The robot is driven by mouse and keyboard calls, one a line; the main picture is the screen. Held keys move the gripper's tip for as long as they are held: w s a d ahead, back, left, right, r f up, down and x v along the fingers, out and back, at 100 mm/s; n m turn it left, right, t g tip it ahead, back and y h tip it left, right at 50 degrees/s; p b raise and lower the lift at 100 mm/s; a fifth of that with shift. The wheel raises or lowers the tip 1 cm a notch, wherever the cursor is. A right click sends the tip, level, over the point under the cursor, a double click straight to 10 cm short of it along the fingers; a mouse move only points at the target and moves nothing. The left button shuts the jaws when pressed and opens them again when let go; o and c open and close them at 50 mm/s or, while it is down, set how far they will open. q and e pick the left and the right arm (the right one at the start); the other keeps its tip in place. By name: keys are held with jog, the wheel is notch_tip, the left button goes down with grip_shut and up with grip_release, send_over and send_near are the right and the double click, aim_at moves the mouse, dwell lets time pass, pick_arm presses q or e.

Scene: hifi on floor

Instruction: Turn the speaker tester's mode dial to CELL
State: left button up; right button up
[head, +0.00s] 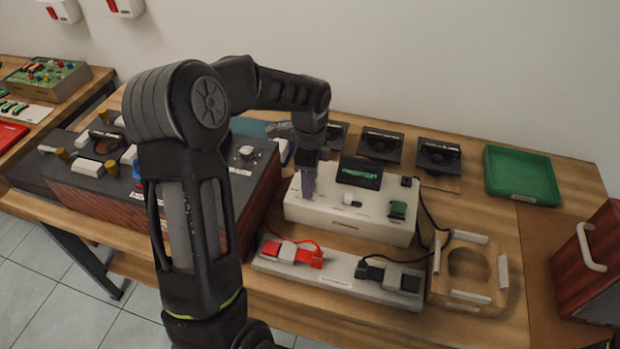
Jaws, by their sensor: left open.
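The speaker tester (345,218) is a white box on the wooden bench, with a dark display (361,172) showing green on top. My left gripper (308,186) points down over the tester's left end, its purple finger at or just above the top face. It is open; I cannot tell whether it touches anything. The mode dial cannot be made out and may be hidden by the gripper. A small white knob (351,200), a green control (398,209) and a black part (406,182) show on the tester, their labels too small to read. My right gripper is out of view.
A probe rack (340,283) with red and black clips lies in front of the tester. A wooden ring fixture (467,275) stands right of it. Black speaker units (438,156) and a green tray (522,174) lie behind. A wood-sided amplifier (250,185) stands left, partly behind my arm.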

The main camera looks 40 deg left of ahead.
pick_arm(q)
notch_tip(320, 180, up, 8)
jog(key=shift+f+b, duration=0.1)
jog(key=shift+b, duration=0.25)
dwell(0.6)
